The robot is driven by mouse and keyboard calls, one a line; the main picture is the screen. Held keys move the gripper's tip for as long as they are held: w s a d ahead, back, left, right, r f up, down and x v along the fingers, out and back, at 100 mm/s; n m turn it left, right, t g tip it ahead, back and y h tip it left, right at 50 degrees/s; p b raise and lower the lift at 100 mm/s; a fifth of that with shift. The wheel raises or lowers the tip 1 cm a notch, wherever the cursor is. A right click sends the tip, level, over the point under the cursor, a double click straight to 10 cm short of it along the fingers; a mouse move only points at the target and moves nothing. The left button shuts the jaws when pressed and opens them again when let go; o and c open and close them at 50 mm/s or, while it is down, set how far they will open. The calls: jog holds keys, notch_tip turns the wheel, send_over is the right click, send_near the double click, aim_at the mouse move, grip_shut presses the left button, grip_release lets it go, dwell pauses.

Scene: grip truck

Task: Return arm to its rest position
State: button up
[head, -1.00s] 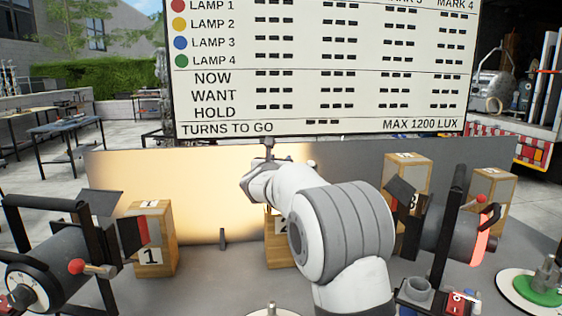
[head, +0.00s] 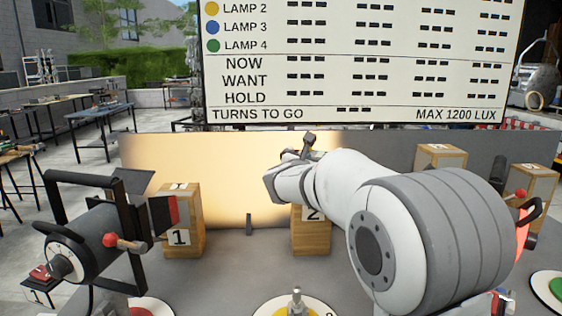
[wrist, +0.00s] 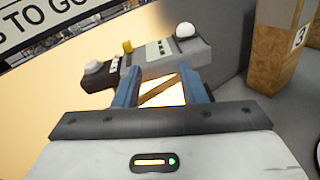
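My arm reaches across the lower right of the head view. My gripper (head: 277,186) is near the top of the wooden block marked 2 (head: 312,237); its fingers are hidden there. In the wrist view, the two blue-grey fingers of my gripper (wrist: 159,85) stand apart, with a bright, brown-striped surface between them. A grey box-shaped device (wrist: 155,62) with a white dome, a yellow knob and a pale knob lies across the view just beyond the fingertips. It sits at an angle to the fingers. Whether they touch it is unclear.
A lamp (head: 85,242) stands at left beside the block marked 1 (head: 185,220). Another wooden block (head: 438,156) is behind my arm. A lit grey board (head: 220,175) and a large sign (head: 355,65) stand behind. A yellow disc (head: 278,308) is at the front.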

jog(key=s+d+f+m+g+p, duration=0.1)
jog(key=s+d+f+m+g, duration=0.2)
jog(key=s+m, duration=0.3)
jog(key=s+d+f+m+g+y, duration=0.1)
jog(key=s+d+f+m+g, duration=0.3)
jog(key=s, duration=0.5)
jog(key=s+d+f+m+g+p, duration=0.1)
jog(key=s+d+f+m+g, duration=0.1)
jog(key=s+m, duration=0.45)
jog(key=s+a+f+m+g+y, duration=0.1)
jog(key=s+a+f+m+y, duration=0.2)
jog(key=s+m, duration=0.3)
jog(key=s+a+f+m+g+y+p, duration=0.1)
jog(key=s+a+f+m+y, duration=0.3)
jog(key=s, duration=0.9)
jog(key=shift+f+m+g, duration=0.55)
jog(key=shift+m+g, duration=0.15)
jog(key=shift+m, duration=0.25)
